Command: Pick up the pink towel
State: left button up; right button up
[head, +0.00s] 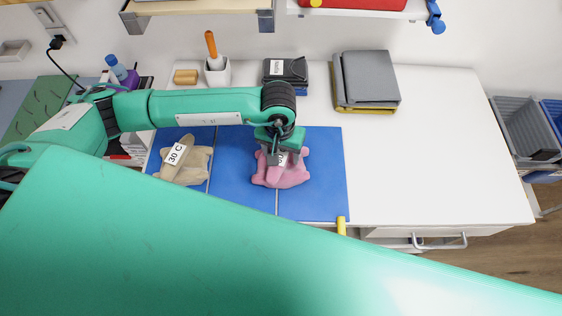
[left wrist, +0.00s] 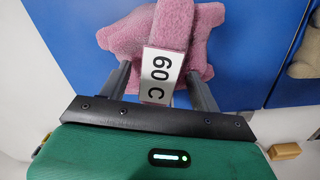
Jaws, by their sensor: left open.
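The pink towel (head: 284,173) lies crumpled on the right part of the blue mat (head: 318,196) in the head view, with a white label on it. My left gripper (head: 279,160) is over the towel, pointing down. In the left wrist view the towel (left wrist: 130,38) has a raised fold with a white "60 C" label, which sits between the two open fingers of the gripper (left wrist: 160,88). I cannot tell whether the fingers touch the cloth. My right gripper does not show.
A beige towel (head: 184,163) labelled "30 C" lies on the mat to the left. Folded grey cloths (head: 368,80), a black box (head: 285,72) and a white cup (head: 217,72) with an orange-handled tool stand behind. The white table (head: 440,150) is clear to the right. A large green surface covers the front.

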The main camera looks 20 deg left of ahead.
pick_arm(q)
jog(key=shift+f, duration=0.15)
jog(key=c, duration=1.2)
